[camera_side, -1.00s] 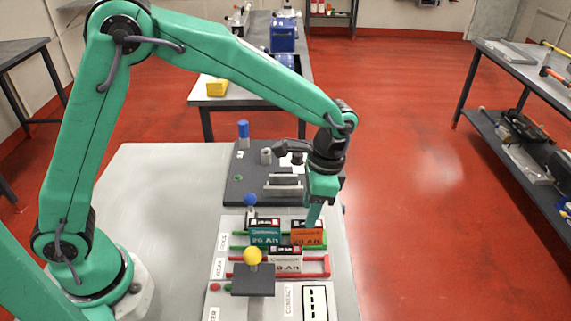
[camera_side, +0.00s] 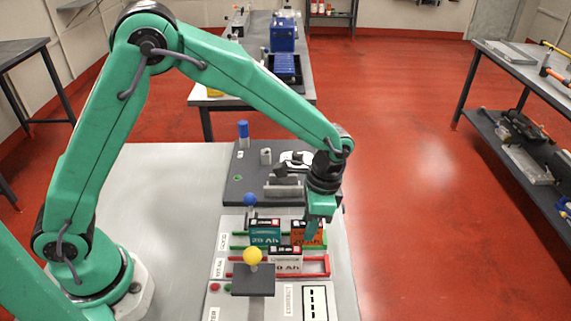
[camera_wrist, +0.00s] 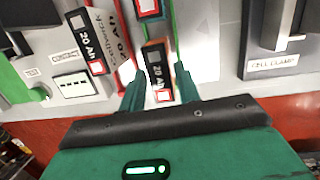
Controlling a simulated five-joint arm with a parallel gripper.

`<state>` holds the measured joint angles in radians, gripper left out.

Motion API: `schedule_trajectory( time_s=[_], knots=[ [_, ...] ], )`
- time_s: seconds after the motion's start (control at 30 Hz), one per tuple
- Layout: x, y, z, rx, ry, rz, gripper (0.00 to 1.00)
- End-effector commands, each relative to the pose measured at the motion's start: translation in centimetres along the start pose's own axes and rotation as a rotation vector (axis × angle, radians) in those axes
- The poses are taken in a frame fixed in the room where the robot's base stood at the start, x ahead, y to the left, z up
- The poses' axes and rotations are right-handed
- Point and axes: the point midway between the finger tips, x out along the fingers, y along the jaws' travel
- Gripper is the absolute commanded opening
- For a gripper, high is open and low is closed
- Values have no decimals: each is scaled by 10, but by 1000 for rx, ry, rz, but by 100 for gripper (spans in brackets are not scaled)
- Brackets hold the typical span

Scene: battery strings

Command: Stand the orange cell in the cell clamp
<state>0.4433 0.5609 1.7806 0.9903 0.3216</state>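The orange cell (camera_side: 312,225) stands in the green-railed rack on the board, right of a teal cell (camera_side: 264,235). My gripper (camera_side: 311,236) is low over the orange cell, and a finger hides part of it. In the wrist view the orange cell's dark top (camera_wrist: 158,72) lies between the two spread fingers of my gripper (camera_wrist: 160,70). A gap shows on the finger sides, so it is not clasped. The cell clamp (camera_side: 284,187) is on the dark plate farther back; its grey body (camera_wrist: 285,25) and label show at the upper right of the wrist view.
A white cell (camera_side: 286,263) stands in the red-railed rack (camera_side: 322,272) in front. A yellow-knobbed lever (camera_side: 253,256) and a blue-knobbed lever (camera_side: 250,200) rise close on the left. A blue-capped post (camera_side: 243,132) stands at the back of the dark plate.

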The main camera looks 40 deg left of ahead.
Motion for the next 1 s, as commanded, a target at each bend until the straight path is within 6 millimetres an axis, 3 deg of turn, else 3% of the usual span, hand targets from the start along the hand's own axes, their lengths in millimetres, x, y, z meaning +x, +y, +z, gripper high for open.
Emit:
schedule_trajectory(
  time_s=[0.03, 0.13, 0.2, 1.0],
  knots=[
    [0, 0, 0, 0, 0, 0, 22],
    [0, 0, 0, 0, 0, 0, 3],
    [-1, 0, 0, 0, 1, 0, 0],
    [-27, 2, 4, 0, 2, -1, 0]
  ],
)
